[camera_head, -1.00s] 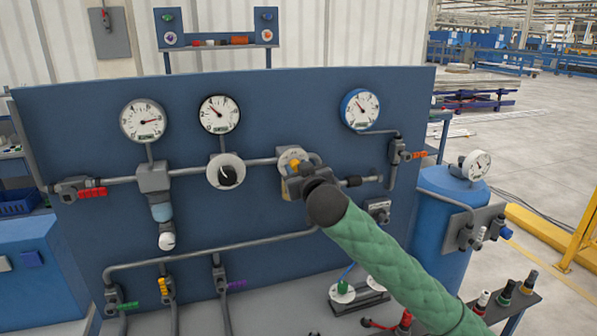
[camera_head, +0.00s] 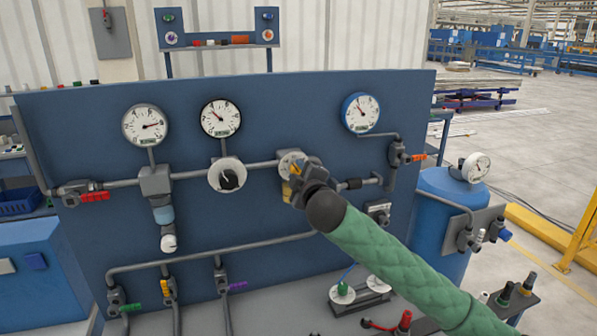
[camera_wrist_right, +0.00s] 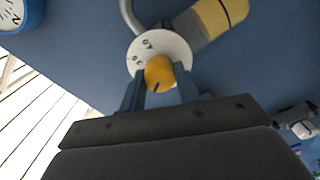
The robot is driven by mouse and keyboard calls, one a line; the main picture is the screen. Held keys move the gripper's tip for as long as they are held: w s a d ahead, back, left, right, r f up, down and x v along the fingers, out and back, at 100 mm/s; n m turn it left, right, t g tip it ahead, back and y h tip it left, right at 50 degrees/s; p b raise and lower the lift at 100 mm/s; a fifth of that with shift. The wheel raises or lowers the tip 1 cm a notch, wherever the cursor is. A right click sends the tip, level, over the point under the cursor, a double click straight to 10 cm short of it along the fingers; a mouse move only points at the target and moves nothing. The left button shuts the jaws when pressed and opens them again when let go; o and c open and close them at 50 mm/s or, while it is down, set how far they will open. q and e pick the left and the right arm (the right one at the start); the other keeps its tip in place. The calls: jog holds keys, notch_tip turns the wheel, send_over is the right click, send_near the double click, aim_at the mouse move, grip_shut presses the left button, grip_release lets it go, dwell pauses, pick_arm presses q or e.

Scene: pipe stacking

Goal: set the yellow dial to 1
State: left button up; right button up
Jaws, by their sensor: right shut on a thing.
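The yellow dial (camera_wrist_right: 159,73) sits on a round pale scale plate (camera_wrist_right: 146,46) in the right wrist view. Dark marks show on the plate, but I cannot read them surely. A short dark line runs on the knob towards the gripper side. My right gripper (camera_wrist_right: 160,92) has its two fingers on both sides of the knob, shut on it. In the head view the right gripper (camera_head: 302,190) partly covers the dial; the plate (camera_head: 290,160) and a bit of yellow show above it. My left gripper is not in view.
The dial is on a blue panel (camera_head: 80,130) with grey pipes. A black dial (camera_head: 228,179) and a white-faced gauge (camera_head: 221,118) are to its left. A blue-rimmed gauge (camera_head: 360,113) and an orange-handled valve (camera_head: 415,158) are to its right.

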jog(key=shift+n, duration=1.1)
jog(key=shift+n+p, duration=0.35)
jog(key=shift+n, duration=0.35)
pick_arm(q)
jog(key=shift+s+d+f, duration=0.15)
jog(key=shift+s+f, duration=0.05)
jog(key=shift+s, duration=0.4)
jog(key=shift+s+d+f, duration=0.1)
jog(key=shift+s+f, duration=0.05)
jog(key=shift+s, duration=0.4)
pick_arm(e)
jog(key=shift+f, duration=0.1)
